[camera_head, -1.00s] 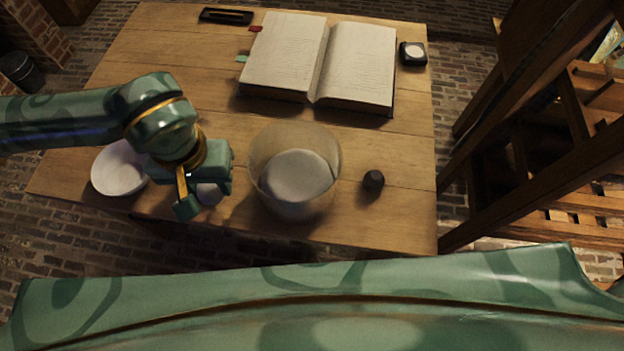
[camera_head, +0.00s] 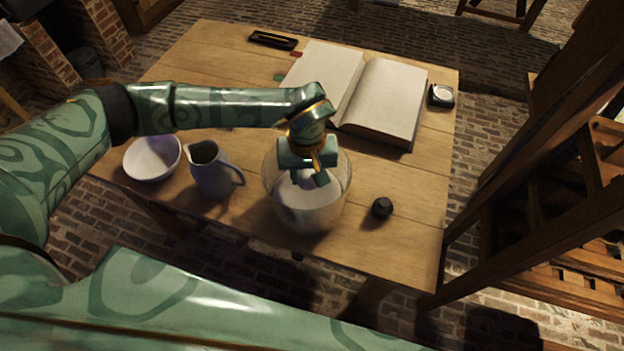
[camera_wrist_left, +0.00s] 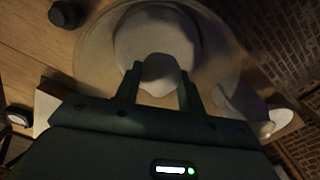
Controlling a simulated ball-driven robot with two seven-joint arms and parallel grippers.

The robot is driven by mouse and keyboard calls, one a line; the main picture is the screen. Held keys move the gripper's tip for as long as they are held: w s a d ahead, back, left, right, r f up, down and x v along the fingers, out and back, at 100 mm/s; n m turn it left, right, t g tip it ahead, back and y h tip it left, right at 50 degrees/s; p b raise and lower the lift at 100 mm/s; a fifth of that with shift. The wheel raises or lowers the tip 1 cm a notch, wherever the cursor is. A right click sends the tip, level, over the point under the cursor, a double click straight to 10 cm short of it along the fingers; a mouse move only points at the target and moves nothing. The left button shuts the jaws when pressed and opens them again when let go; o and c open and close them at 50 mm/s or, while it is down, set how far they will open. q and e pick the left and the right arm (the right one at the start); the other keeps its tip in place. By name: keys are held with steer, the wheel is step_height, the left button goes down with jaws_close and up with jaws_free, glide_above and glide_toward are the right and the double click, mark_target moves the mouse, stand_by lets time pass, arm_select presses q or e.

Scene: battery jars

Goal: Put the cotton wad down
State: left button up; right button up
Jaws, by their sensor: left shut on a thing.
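My left gripper (camera_head: 321,176) is over the glass jar (camera_head: 275,205), its fingers pointing down at the jar's mouth. The wide round jar (camera_wrist_left: 92,55) lies behind the wad there, with a pale round mass (camera_wrist_left: 155,30) inside. I cannot tell how far the wad is above that mass. In the head view the gripper hides the wad. My right gripper is not in view.
A blue-grey pitcher (camera_head: 213,175) and a white bowl (camera_head: 152,160) stand left of the jar. A dark knob-like lump (camera_head: 382,208) is to its right. An open book (camera_head: 385,103), a small square box (camera_head: 441,95) and a black tray (camera_head: 273,40) lie further back on the wooden table (camera_head: 415,235).

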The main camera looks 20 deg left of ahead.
mark_target(310, 172)
arm_select(q)
steer(key=w+f, duration=0.1)
steer(key=w+f+b, duration=0.1)
steer(key=w+f, duration=0.1)
steer(key=shift+a+f, duration=0.15)
steer(key=shift+f, duration=0.1)
steer(key=shift+f+b, duration=0.35)
steer(key=shift+f, duration=1.1)
steer(key=shift+f, duration=0.2)
steer(key=o, duration=0.9)
steer(key=shift+r, duration=0.1)
step_height(310, 172, up, 12)
steer(key=p, duration=0.2)
steer(key=shift+r+p, duration=0.15)
steer(key=shift+p, duration=0.15)
